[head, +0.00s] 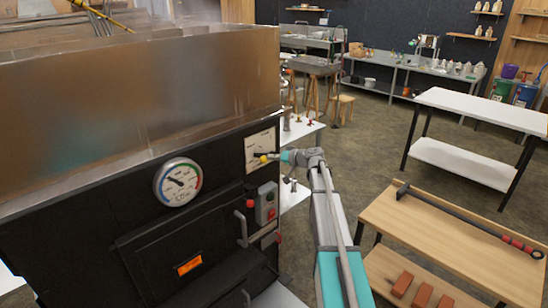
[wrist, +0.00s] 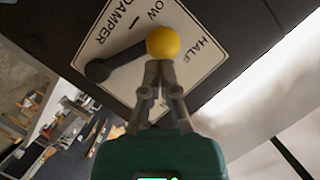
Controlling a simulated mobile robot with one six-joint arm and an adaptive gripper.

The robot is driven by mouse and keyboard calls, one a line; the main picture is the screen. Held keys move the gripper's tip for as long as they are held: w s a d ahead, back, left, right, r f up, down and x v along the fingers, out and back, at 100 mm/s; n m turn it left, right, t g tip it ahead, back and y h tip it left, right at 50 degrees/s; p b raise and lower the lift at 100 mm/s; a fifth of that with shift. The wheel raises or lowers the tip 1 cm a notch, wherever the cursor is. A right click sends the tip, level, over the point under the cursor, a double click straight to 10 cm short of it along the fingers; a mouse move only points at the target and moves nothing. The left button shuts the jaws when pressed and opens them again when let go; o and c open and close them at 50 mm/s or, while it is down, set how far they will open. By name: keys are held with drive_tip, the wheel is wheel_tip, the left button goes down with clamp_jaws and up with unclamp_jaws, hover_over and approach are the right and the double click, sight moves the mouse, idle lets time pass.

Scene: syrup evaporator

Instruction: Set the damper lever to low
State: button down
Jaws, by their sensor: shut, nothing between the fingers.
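The damper lever is a short dark bar with a yellow ball knob (wrist: 163,43), which also shows in the head view (head: 263,158). Its dark pivot (wrist: 97,70) sits on a white damper plate (wrist: 125,84), seen in the head view on the black front panel (head: 259,142). The plate reads "DAMPER", a partly hidden "LOW" and "HALF". The knob lies between the LOW and HALF words. My gripper (wrist: 158,70) is shut and empty, its fingertips right at the knob's lower edge in the wrist view. I cannot tell whether they touch. In the head view my gripper (head: 274,156) is right of the knob.
Below the plate are a grey switch box (head: 266,203) with a red button and a door handle (head: 241,228). A round gauge (head: 178,182) is to the left. A wooden bench (head: 450,235) with a long tool stands at right.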

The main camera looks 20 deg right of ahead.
drive_tip(key=f, duration=0.1)
drive_tip(key=a+f+n+h+b, duration=0.1)
drive_tip(key=f+n+b, duration=0.1)
drive_tip(key=shift+s+a+f, duration=0.1)
drive_tip(key=shift+s+a, duration=0.1)
drive_tip(key=shift+s, duration=0.1)
drive_tip(key=shift+d+r, duration=0.1)
drive_tip(key=shift+r, duration=0.1)
drive_tip(key=w+r+p+v, duration=0.1)
drive_tip(key=p+v, duration=0.5)
drive_tip(key=v, duration=0.7)
drive_tip(key=shift+r+p, duration=0.3)
drive_tip(key=shift+r, duration=0.45)
